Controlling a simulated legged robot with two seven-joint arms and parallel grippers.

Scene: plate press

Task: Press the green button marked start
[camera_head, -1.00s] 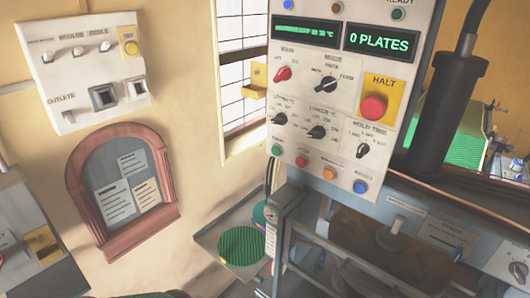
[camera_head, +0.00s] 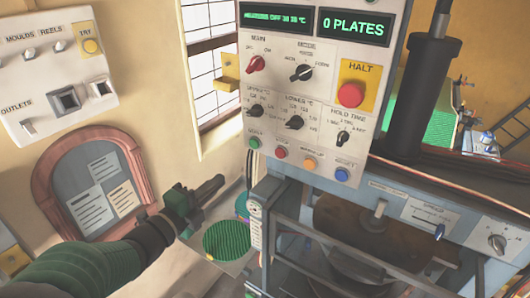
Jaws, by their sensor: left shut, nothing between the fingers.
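The green start button (camera_head: 254,142) is the leftmost of the row of small coloured buttons along the bottom of the pale control panel (camera_head: 310,100). Its label is too small to read surely. My left gripper (camera_head: 218,181) comes in from the lower left. It is shut and empty, below and to the left of the green button and apart from it. The gripper points up and right toward the panel's lower left corner. My right gripper is not in view.
Red, orange and blue buttons (camera_head: 342,174) sit right of the green one. A red HALT button (camera_head: 350,94) on yellow and several knobs are above. A round green plate (camera_head: 226,240) lies below my gripper. A wall box (camera_head: 62,72) and arched notice board (camera_head: 97,186) are at left.

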